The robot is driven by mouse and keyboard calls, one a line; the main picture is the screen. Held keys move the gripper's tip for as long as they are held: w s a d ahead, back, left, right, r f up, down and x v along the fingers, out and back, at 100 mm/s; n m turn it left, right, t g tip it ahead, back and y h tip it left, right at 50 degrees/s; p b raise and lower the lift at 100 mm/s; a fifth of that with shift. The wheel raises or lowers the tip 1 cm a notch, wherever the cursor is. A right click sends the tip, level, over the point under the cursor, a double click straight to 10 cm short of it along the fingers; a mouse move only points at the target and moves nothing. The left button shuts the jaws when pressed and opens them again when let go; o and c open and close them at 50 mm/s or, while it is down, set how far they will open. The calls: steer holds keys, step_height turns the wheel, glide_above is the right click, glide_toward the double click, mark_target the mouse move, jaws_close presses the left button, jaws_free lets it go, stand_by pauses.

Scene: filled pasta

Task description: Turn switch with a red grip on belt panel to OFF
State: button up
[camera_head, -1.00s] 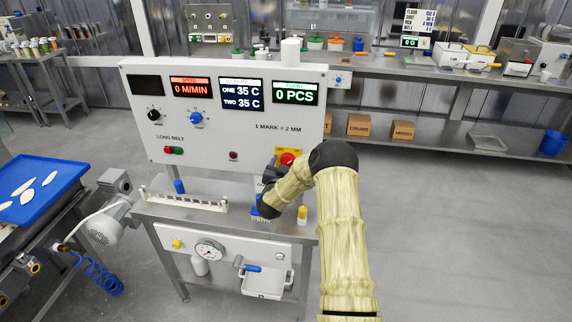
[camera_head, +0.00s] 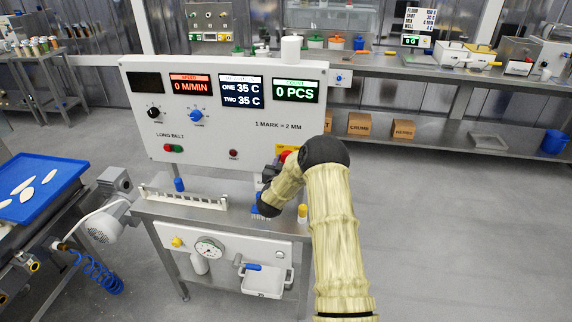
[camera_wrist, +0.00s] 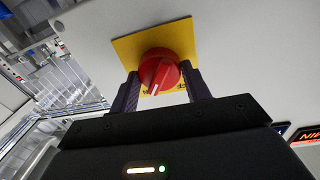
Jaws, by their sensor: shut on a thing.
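The belt panel (camera_head: 200,130) is a white upright board with several displays and controls. Its switch with a red grip (camera_wrist: 159,72) is mounted on a yellow plate (camera_wrist: 128,50), and a white mark shows on the grip. In the head view only part of the red grip (camera_head: 286,155) shows, as my arm covers the rest. My gripper (camera_wrist: 162,82) has one dark finger on each side of the red grip and is shut on it. The lettering on the yellow plate is mostly hidden by the grip and fingers.
Below the panel is a steel bench (camera_head: 240,215) with a toothed white rack (camera_head: 186,198), a blue piece and a small yellow-topped bottle (camera_head: 302,212). A blue tray (camera_head: 60,185) lies at the left. The floor to the right is clear.

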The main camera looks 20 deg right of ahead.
steer(key=shift+f+n+t+b, duration=0.1)
steer(key=shift+n+t+b, duration=0.25)
steer(key=shift+n+b, duration=2.5)
steer(key=shift+f+n+t+p, duration=0.1)
steer(key=shift+n+t, duration=0.25)
steer(key=shift+n, duration=5.4)
steer(key=o, duration=1)
steer(key=shift+c, duration=0.2)
